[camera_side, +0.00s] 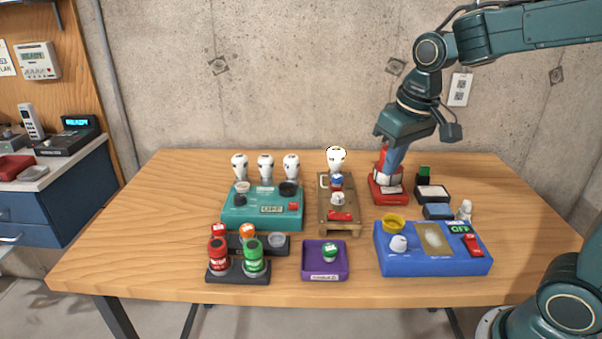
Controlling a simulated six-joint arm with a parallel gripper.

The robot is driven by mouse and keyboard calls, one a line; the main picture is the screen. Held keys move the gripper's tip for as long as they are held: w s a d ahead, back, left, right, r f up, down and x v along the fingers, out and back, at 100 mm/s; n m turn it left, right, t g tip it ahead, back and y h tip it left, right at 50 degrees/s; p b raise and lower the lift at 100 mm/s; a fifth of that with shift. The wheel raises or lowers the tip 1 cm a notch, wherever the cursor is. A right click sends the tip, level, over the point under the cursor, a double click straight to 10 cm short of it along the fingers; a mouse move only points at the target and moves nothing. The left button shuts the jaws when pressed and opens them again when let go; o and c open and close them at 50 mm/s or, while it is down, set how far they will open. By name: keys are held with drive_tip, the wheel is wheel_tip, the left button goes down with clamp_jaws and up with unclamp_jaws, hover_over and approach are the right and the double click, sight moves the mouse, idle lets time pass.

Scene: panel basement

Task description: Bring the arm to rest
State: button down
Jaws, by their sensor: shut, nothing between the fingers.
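My gripper (393,160) points down at the back right of the wooden table (130,245), over a red object (378,190). Its fingers look closed together, with nothing seen held between them. The fingertips overlap the red object in the picture, and I cannot tell whether they touch it. My arm reaches in from the upper right.
Near the gripper stand a wooden stand (325,215) and a dark box (432,193). A blue panel (400,262), a purple tray (311,273), a teal panel (235,218) and a black holder (230,274) with red and green bottles fill the middle. The table's left side is clear.

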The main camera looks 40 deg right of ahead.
drive_tip(key=s+a+r+n+t, duration=0.1)
drive_tip(key=s+t, duration=0.2)
drive_tip(key=s, duration=1.1)
drive_tip(key=shift+s+a+r+n, duration=0.15)
drive_tip(key=shift+s+a+n, duration=0.1)
drive_tip(key=shift+s+n, duration=0.1)
idle(0.4)
